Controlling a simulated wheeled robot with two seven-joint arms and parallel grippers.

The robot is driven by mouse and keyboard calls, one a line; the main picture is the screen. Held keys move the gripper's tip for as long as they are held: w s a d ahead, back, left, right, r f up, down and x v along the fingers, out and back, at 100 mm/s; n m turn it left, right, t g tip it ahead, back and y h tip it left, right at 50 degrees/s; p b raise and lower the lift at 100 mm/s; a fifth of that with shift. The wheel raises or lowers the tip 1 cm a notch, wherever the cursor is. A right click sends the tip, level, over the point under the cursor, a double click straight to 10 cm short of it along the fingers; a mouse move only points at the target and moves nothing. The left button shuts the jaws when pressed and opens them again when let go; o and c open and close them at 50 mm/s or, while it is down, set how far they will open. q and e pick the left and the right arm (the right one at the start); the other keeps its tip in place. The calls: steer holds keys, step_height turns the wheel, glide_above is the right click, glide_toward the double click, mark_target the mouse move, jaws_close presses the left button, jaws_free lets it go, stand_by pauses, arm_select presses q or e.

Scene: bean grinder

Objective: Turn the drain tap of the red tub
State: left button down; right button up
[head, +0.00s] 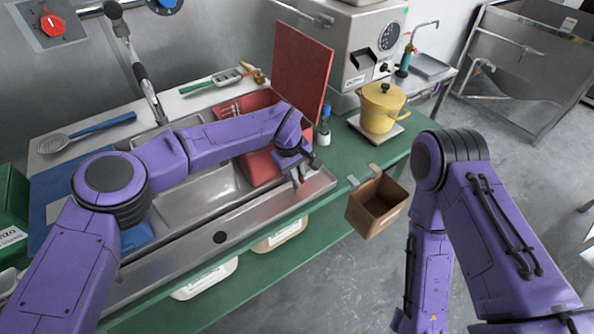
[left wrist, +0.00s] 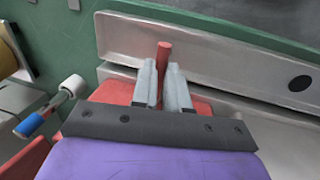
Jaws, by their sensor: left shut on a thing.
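The red tub (head: 262,168) sits at the right end of the steel sink, partly hidden by my left arm. Its red wall also shows in the left wrist view (left wrist: 198,107). My left gripper (head: 300,180) is at the tub's front side, above the sink's front rim. In the left wrist view, its two grey fingers (left wrist: 163,82) are closed on a red rod-like handle, the drain tap (left wrist: 163,54), whose end sticks out beyond the fingertips. The rest of the tap is hidden by the fingers. My right arm hangs at the right, with its gripper out of frame.
A red board (head: 302,65) stands behind the tub. A small bottle (head: 324,128) and a yellow pot (head: 381,106) on a scale stand to the right on the green counter. A brown open box (head: 376,205) hangs at the counter's front edge. The sink's steel basin (head: 205,195) is open to the left.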

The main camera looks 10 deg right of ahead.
arm_select(q)
steer(key=c, duration=1.1)
jaws_free()
steer(key=shift+a+r, duration=0.1)
steer(key=shift+r, duration=0.2)
steer(key=r+b, duration=0.1)
steer(key=r, duration=0.2)
steer(key=a+r+b, duration=0.1)
steer(key=r, duration=0.2)
steer(key=s+r+b, duration=0.1)
steer(key=r, duration=0.2)
steer(key=shift+a+r, duration=0.35)
